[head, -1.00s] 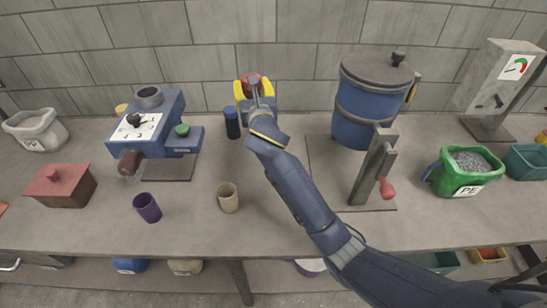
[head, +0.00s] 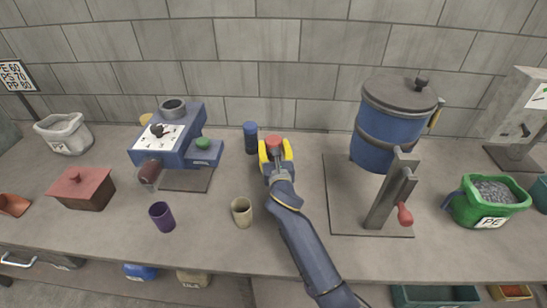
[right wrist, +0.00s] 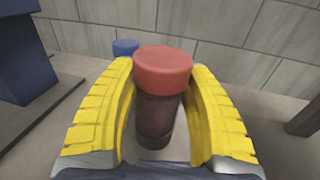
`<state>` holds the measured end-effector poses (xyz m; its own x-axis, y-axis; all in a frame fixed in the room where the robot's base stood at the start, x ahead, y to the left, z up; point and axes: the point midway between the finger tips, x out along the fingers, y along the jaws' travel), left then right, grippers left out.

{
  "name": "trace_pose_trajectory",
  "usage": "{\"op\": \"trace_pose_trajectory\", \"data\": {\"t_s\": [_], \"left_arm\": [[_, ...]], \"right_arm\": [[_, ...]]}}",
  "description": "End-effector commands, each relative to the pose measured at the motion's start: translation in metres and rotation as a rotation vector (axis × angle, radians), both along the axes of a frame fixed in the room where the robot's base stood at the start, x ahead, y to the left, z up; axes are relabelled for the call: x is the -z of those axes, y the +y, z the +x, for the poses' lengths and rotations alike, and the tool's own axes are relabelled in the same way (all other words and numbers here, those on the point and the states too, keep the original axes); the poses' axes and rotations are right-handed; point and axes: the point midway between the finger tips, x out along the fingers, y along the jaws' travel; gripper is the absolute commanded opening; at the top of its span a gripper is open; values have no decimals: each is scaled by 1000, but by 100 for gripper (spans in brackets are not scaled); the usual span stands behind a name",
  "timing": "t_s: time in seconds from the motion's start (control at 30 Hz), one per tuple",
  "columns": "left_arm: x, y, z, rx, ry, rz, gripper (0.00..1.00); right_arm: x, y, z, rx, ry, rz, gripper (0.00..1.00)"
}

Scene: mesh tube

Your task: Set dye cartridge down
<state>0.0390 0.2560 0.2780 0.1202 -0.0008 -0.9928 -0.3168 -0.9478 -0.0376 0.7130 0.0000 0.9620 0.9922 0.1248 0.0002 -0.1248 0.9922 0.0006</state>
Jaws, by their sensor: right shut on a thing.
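The dye cartridge is a dark red cylinder with a brighter red cap. Its cap (head: 273,141) shows in the head view, and its body fills the middle of the right wrist view (right wrist: 160,95). My right gripper (head: 275,152) is shut on it, with the yellow fingers on both sides. The cartridge stands upright at the back of the bench; I cannot tell whether its base touches the top. A blue cartridge (head: 251,138) stands just left of and behind it, and its cap shows in the right wrist view (right wrist: 125,47). My left gripper is not in view.
A blue machine (head: 185,140) stands to the left and a large blue lidded drum (head: 388,130) on a base plate to the right. A beige cup (head: 242,212) and a purple cup (head: 161,217) stand near the front.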

Motion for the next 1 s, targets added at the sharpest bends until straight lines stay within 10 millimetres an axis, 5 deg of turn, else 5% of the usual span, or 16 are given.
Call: {"op": "trace_pose_trajectory", "data": {"t_s": [0.43, 0.93, 0.97, 1.0], "left_arm": [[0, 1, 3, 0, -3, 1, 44], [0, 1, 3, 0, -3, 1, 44], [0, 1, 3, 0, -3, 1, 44], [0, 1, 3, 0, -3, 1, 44]], "right_arm": [[41, 0, 0, 0, 1, -1, 14], [47, 0, 0, -1, -1, -1, 14], [47, 0, 0, 0, 0, -1, 52], [47, 0, 0, 0, 0, -1, 57]]}}
